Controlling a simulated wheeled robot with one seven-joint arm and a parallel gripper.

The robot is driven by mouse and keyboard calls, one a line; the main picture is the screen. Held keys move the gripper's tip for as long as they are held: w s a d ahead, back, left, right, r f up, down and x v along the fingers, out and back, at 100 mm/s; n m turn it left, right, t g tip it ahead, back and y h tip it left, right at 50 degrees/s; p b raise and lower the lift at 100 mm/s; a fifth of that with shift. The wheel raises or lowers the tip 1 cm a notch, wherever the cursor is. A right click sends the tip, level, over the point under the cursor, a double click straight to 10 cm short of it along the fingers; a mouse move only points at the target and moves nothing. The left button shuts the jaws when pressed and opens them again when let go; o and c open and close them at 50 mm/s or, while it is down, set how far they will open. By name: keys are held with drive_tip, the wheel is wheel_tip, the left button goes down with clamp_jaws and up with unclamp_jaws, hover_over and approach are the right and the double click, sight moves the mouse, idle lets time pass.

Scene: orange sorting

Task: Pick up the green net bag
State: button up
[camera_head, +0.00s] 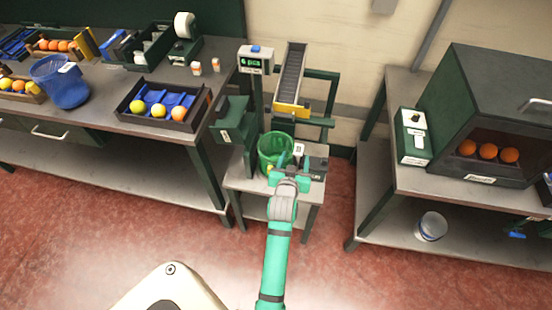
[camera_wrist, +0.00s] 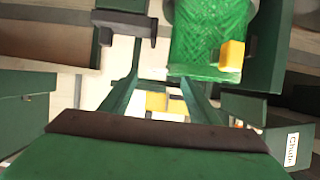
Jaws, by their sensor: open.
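The green net bag (camera_head: 275,146) stands open-topped on a small grey stand, below a display and chute. In the wrist view, the bag's mesh (camera_wrist: 208,35) fills the upper middle-right, with a yellow piece in front of its lower right side. My teal gripper (camera_head: 290,176) is open, at the near side of the bag, close to its lower right. The gripper partly covers the bag's base in the head view. I cannot tell whether the fingers touch the bag.
A display post (camera_head: 255,62) and a sloping chute (camera_head: 291,75) rise behind the bag. A dark box (camera_head: 233,120) is close on its left. A left bench holds an orange tray (camera_head: 122,112) and a blue bin (camera_head: 62,92). A dark cabinet (camera_head: 500,85) stands right. Red floor is clear in front.

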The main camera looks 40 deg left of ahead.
sight(297, 152)
drive_tip(key=shift+x, duration=2.75)
drive_tip(key=c, duration=1.4)
drive_tip(key=shift+o, duration=0.2)
